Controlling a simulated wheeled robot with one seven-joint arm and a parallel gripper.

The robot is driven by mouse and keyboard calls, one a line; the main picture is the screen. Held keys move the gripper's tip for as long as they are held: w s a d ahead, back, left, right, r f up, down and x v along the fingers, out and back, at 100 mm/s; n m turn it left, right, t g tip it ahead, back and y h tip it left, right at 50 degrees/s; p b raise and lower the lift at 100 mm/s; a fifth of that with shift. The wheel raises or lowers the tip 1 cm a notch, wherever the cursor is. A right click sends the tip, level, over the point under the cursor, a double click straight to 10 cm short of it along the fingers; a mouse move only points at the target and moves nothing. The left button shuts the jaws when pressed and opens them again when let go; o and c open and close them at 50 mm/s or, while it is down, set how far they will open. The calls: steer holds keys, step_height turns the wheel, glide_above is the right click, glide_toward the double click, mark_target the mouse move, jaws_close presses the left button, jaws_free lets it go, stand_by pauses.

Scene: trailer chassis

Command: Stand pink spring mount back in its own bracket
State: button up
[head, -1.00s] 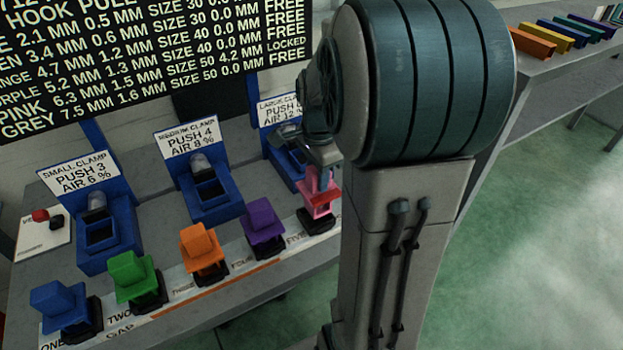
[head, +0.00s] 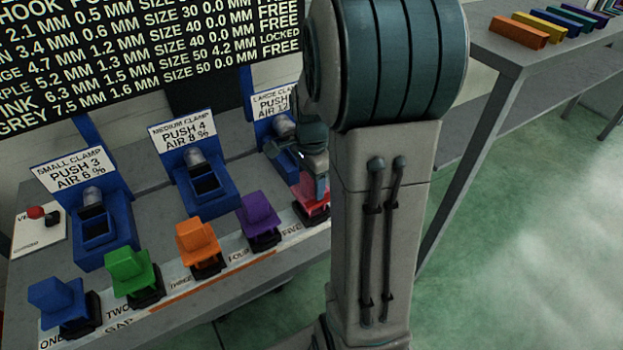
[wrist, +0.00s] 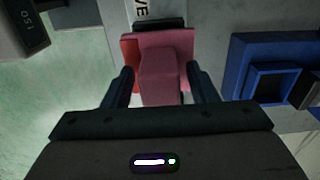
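The pink spring mount (wrist: 163,75) is between the two fingers of my gripper (wrist: 161,80) in the wrist view, with its wider plate beyond the fingertips. In the head view the pink mount (head: 310,205) stands low at the right end of the row, by the label five, partly hidden by my arm. My gripper (head: 314,185) is over it from above, shut on its upper block. A dark bracket edge (wrist: 160,24) shows past the plate in the wrist view. How deep the mount sits in the bracket is hidden.
Purple (head: 259,215), orange (head: 198,236), green (head: 130,266) and blue (head: 57,296) mounts stand in brackets to the left. The large clamp (wrist: 274,80) is close beside my gripper. Small (head: 95,222) and medium (head: 204,182) clamps stand behind the row.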

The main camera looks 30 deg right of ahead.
steer(key=shift+r, duration=0.1)
step_height(320, 180, up, 11)
steer(key=shift+r, duration=0.4)
steer(key=s+a+f+n+t, duration=0.2)
steer(key=s+a+n+t, duration=0.1)
steer(key=s+a+n, duration=0.9)
steer(key=n, duration=0.5)
steer(key=shift+s+f+n, duration=0.15)
steer(key=shift+s+n, duration=0.25)
